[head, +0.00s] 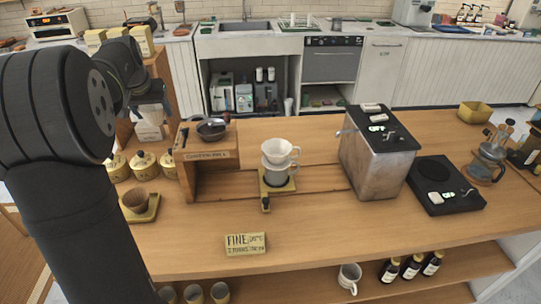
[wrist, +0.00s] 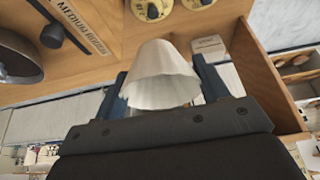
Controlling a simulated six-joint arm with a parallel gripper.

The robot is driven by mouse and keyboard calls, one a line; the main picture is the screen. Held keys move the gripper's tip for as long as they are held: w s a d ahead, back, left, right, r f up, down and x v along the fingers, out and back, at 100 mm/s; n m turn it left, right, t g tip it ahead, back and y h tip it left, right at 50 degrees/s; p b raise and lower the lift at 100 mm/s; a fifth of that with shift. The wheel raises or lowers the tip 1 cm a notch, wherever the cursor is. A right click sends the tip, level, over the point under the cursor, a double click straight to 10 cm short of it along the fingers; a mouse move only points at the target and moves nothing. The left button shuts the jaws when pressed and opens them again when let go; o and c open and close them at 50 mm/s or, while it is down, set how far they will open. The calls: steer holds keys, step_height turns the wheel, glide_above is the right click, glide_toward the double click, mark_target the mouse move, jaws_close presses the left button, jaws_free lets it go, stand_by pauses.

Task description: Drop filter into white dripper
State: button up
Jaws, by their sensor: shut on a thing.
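My gripper (head: 149,103) is at the left in the head view, well apart from the dripper. In the wrist view my gripper (wrist: 160,82) has its two blue fingers on either side of a white paper filter (wrist: 160,70) and is shut on it. The filter is cone-shaped, with its wide wavy rim toward the camera. In the head view the filter is small and hard to separate from the pale shapes below the gripper.
A wooden stand (head: 199,172) with a dark bowl (head: 212,128) on top stands between my gripper and the dripper. Yellow canisters (head: 145,165) and a brown cup (head: 136,199) are at the left. A metal grinder box (head: 374,165) stands right of the dripper.

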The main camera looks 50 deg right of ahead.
steer(key=shift+m, duration=0.5)
steer(key=s+d+r, duration=0.1)
steer(key=d, duration=0.1)
steer(key=s+d+r, duration=0.1)
steer(key=s+d, duration=0.1)
steer(key=d, duration=0.1)
steer(key=s+d+r, duration=0.1)
steer(key=s+d, duration=0.1)
steer(key=shift+d, duration=0.2)
steer(key=shift+m+g+h, duration=0.3)
steer(key=shift+m, duration=0.2)
steer(key=s+d, duration=0.5)
steer(key=s, duration=0.1)
steer(key=shift+d+r, duration=0.35)
steer(key=shift+d, duration=0.05)
steer(key=s+d+f+m, duration=0.1)
steer(key=s+d, duration=0.3)
steer(key=s, duration=0.4)
steer(key=s+d+f, duration=0.1)
steer(key=s+d, duration=0.4)
steer(key=s, duration=0.4)
step_height(320, 180, down, 6)
steer(key=shift+g, duration=0.3)
steer(key=shift+s+f, duration=0.1)
steer(key=o, duration=1)
